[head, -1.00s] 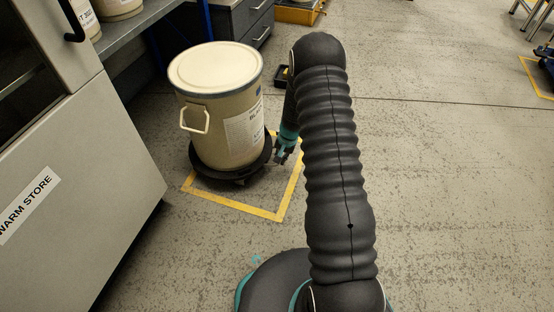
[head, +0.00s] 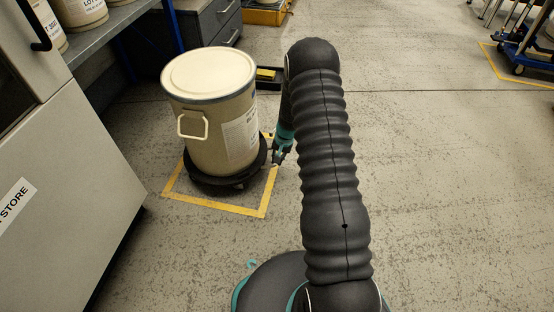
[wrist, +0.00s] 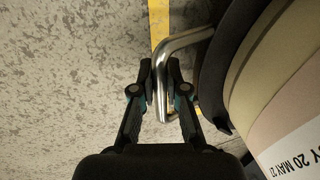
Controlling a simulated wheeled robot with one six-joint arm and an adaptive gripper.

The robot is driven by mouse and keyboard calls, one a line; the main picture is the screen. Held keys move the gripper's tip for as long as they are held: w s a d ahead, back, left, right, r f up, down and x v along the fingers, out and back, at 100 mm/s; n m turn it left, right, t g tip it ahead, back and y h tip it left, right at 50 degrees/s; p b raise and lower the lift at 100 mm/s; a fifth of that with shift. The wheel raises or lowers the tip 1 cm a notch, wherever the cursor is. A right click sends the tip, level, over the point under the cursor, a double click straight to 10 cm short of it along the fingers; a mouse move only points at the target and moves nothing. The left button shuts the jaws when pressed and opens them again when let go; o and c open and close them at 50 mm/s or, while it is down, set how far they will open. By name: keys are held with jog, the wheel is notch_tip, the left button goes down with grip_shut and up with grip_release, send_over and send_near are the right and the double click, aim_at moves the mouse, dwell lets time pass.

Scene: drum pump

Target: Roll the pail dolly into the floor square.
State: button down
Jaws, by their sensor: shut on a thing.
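The cream pail (head: 208,120) with its white lid stands upright on the black round dolly (head: 222,184). The dolly is over the yellow floor square (head: 238,209), with bare floor between it and the left and front lines. Its right edge is close to the right line; the far side of the square is largely hidden by the pail. My gripper (head: 280,158) is low at the dolly's right side. In the wrist view my gripper (wrist: 160,88) is shut on the bent metal handle (wrist: 182,42), beside the dolly's dark rim (wrist: 214,85). A yellow line (wrist: 158,22) passes under the handle.
The warm store cabinet (head: 60,200) stands at left, and a grey bench (head: 110,25) with pails is behind it. A drawer unit (head: 215,25) and a low black-and-yellow item (head: 266,73) are behind the pail. Floor to the right is open; a blue cart (head: 525,52) stands far right.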

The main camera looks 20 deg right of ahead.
jog(key=shift+w, duration=0.15)
jog(key=c, duration=1.1)
grip_release()
jog(key=shift+a, duration=0.1)
jog(key=r, duration=0.4)
jog(key=s+d+r, duration=0.1)
jog(key=r, duration=0.3)
jog(key=d+r, duration=0.1)
jog(key=r, duration=0.2)
jog(key=shift+s+r, duration=0.15)
jog(key=shift+r, duration=0.25)
